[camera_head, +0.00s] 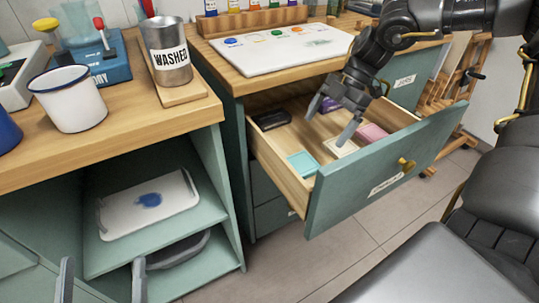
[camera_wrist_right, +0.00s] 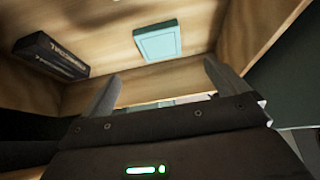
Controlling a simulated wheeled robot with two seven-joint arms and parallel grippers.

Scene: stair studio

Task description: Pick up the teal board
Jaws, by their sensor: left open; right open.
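The teal board (camera_head: 302,164) is a small flat square lying in the open drawer, near its left front corner. In the right wrist view the teal board (camera_wrist_right: 158,43) lies flat on the wooden drawer floor, beyond the fingertips and apart from them. My right gripper (camera_head: 330,125) is open and empty over the drawer, to the right of and above the board; its two fingers (camera_wrist_right: 160,78) also show in the wrist view. My left gripper (camera_head: 102,278) is open at the bottom left, in front of the lower shelves, far from the board.
The drawer front (camera_head: 385,178) and wooden side walls surround the board. A black box (camera_head: 271,120), a cream piece (camera_head: 341,148) and a pink piece (camera_head: 372,133) also lie in the drawer. A white palette board (camera_head: 285,48) rests on the counter above. A cup marked WASHED (camera_head: 168,52) stands left.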

